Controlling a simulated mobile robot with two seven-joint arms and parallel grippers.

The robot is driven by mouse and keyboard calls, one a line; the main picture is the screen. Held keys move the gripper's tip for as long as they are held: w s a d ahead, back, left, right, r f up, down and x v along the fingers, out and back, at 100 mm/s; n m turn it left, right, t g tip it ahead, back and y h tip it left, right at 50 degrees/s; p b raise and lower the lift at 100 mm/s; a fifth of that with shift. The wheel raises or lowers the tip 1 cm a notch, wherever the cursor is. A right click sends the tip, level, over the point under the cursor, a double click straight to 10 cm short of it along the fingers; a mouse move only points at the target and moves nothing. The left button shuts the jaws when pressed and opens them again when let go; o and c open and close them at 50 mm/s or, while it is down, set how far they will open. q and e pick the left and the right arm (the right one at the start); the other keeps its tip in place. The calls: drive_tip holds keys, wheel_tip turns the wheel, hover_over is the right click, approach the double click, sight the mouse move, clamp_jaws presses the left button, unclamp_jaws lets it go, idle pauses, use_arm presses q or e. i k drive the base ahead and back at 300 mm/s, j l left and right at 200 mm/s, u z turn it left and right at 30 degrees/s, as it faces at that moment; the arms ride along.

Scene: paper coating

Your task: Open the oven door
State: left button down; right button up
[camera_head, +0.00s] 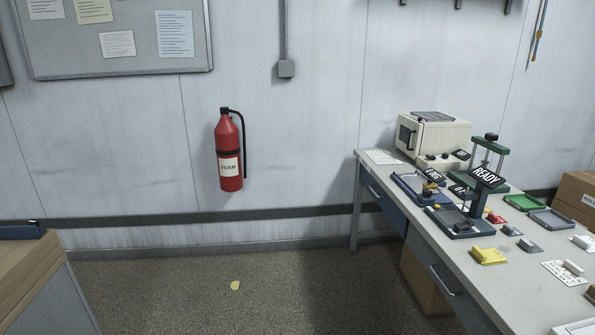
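A cream-coloured box-shaped oven (440,134) stands at the far left end of the workbench on the right, against the wall. Its door (407,135), with a dark window, faces left toward the bench's end and looks shut. Dark knobs show low on its front right side. Neither of my grippers is in view.
A fire extinguisher (229,168) hangs on the wall. A wooden-topped cabinet (23,262) stands at left. Open floor (290,290) lies between.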

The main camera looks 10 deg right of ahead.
sight(405, 133)
drive_tip(key=i+j+z, duration=0.1)
drive_tip(key=i+z, duration=0.15)
drive_tip(key=i, duration=0.35)
drive_tip(key=i+j+z, duration=0.25)
drive_tip(key=i, duration=0.3)
drive_tip(key=i+j+z, duration=0.8)
drive_tip(key=i+j, duration=0.15)
drive_tip(key=i+j+z, duration=0.2)
drive_tip(key=j, duration=0.2)
drive_tip(key=i+j+u, duration=0.25)
drive_tip(key=i+j, duration=0.1)
drive_tip(key=i, duration=0.1)
